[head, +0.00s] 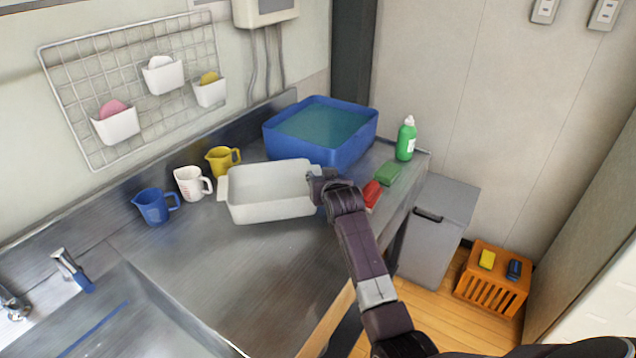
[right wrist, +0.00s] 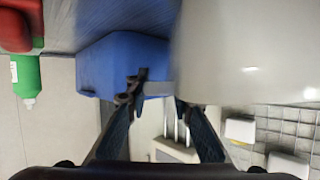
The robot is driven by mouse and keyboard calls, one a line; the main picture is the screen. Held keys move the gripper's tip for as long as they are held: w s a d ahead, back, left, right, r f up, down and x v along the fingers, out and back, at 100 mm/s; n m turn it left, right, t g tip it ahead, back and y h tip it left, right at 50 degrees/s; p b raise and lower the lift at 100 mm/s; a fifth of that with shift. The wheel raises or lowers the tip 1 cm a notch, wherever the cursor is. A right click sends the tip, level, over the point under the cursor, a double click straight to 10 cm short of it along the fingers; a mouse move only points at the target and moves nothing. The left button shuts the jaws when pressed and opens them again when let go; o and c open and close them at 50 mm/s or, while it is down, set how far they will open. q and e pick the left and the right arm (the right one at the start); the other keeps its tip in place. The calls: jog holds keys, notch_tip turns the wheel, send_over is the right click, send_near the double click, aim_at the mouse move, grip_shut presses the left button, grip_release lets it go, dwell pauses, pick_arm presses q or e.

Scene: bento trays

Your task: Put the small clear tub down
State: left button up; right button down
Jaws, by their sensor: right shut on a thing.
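The small tub (head: 272,211) is a whitish rectangular box with a tab at each end. In the head view it is over the steel counter, in front of the blue basin, and looks empty. My right gripper (head: 320,182) is shut on its right end, hiding that tab. In the right wrist view the tub (right wrist: 245,55) fills the upper right, and its grey tab lies between the fingers (right wrist: 158,90). I cannot tell whether its bottom touches the counter. My left gripper is not in view.
The blue basin (head: 345,148) with water stands behind the tub. Yellow (head: 220,162), white (head: 189,184) and blue (head: 153,207) jugs stand left. Red (head: 372,191) and green (head: 388,173) blocks and a green bottle (head: 405,142) are right. The counter's front (head: 240,270) is clear.

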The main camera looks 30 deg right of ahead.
notch_tip(320, 180, down, 2)
jog(key=shift+f, duration=0.2)
jog(key=c, duration=1.7)
grip_release()
jog(key=shift+f, duration=0.1)
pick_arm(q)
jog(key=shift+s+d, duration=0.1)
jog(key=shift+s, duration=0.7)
pick_arm(e)
jog(key=shift+s, duration=0.1)
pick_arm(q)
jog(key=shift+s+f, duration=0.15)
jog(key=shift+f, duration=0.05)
pick_arm(e)
jog(key=v, duration=1.2)
